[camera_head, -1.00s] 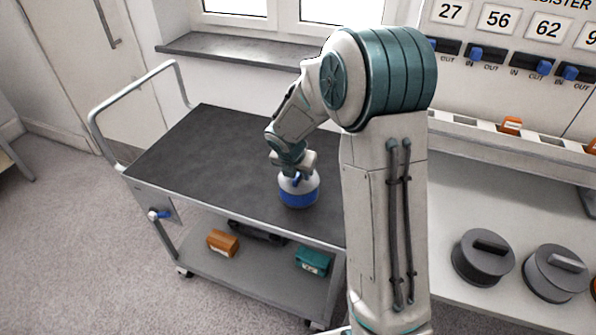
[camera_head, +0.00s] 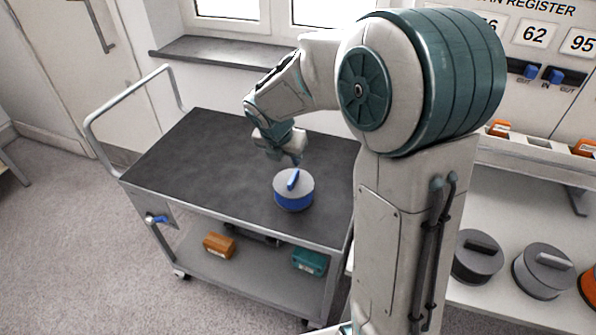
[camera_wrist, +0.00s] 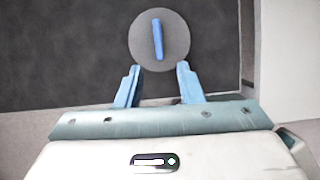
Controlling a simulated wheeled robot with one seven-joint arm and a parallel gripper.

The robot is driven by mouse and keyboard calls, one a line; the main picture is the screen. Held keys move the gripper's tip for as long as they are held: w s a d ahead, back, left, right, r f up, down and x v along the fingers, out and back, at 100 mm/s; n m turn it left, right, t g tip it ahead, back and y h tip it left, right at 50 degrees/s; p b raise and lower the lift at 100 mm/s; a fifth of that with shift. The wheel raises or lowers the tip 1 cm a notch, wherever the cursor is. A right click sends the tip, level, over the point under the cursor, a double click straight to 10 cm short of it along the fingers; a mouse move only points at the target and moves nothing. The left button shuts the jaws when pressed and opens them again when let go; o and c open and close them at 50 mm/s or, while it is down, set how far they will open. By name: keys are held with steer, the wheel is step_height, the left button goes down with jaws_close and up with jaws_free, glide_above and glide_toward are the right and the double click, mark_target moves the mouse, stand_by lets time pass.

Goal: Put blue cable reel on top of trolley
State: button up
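The blue cable reel (camera_head: 293,196) stands upright on the dark top of the trolley (camera_head: 215,160), near its front right edge. It has a grey lid with a blue bar handle and a blue band around its side. In the wrist view the reel (camera_wrist: 172,52) shows from above, beyond the fingertips, with nothing around its handle. My gripper (camera_wrist: 158,82) is open and empty, its two blue fingers apart. In the head view my gripper (camera_head: 287,158) is just behind and above the reel, apart from the handle.
The lower shelf of the trolley holds an orange box (camera_head: 219,245), a teal box (camera_head: 309,262) and a dark item (camera_head: 252,236). A bench at right carries grey reels (camera_head: 478,257). Most of the trolley top is clear.

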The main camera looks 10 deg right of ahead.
steer(key=s+d+r+m+y, duration=0.1)
steer(key=s+r+m, duration=0.1)
steer(key=s+m, duration=0.9)
steer(key=s+d+r+m+y, duration=0.1)
steer(key=s+r+m, duration=0.2)
steer(key=s+m, duration=0.9)
steer(key=m, duration=0.6)
steer(key=shift+d+g, duration=0.35)
steer(key=shift+g, duration=0.05)
steer(key=shift+s+r+p, duration=0.1)
steer(key=shift+r+p, duration=0.2)
steer(key=shift+r, duration=0.05)
